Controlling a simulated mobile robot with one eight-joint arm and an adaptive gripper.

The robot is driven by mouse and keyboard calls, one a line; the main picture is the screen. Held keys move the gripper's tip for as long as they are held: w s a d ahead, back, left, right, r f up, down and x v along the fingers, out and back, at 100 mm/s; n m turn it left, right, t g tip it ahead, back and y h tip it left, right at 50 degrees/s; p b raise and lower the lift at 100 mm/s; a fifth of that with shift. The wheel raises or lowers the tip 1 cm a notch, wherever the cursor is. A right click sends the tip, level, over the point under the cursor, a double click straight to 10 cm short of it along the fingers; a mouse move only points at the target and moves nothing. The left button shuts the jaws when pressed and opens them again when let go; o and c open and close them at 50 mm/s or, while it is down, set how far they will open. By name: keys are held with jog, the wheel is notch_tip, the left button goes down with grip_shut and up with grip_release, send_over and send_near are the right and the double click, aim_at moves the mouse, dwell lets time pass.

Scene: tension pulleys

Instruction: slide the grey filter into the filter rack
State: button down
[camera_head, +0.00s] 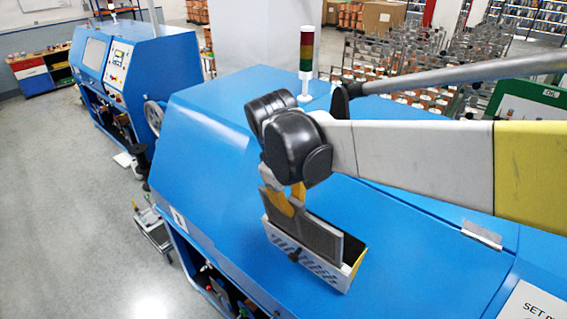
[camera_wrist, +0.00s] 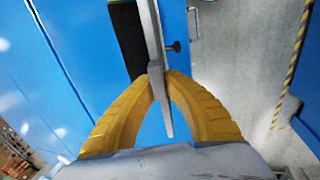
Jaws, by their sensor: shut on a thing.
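The grey filter (camera_head: 318,238) is a thin flat plate, held upright and tilted in the head view. My gripper (camera_head: 284,203) has yellow fingers shut on its upper left part. In the wrist view the fingers (camera_wrist: 158,77) pinch the filter (camera_wrist: 154,38), which shows edge-on. The filter rack (camera_head: 293,256) is a narrow white box with a slotted front wall. The filter is at the rack's opening, its lower edge hidden by the front wall; I cannot tell how deep it sits. The rack's dark inside (camera_wrist: 128,35) shows left of the filter in the wrist view.
The rack stands on the sloping blue machine cover (camera_head: 215,115). A black knob (camera_head: 293,256) is on the rack's front. A signal tower (camera_head: 306,60) stands behind my arm. A second blue machine (camera_head: 150,65) is at the left. Grey floor (camera_head: 90,200) is clear there.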

jog(key=shift+r, duration=0.3)
jog(key=shift+p+v, duration=1.3)
jog(key=shift+v, duration=0.7)
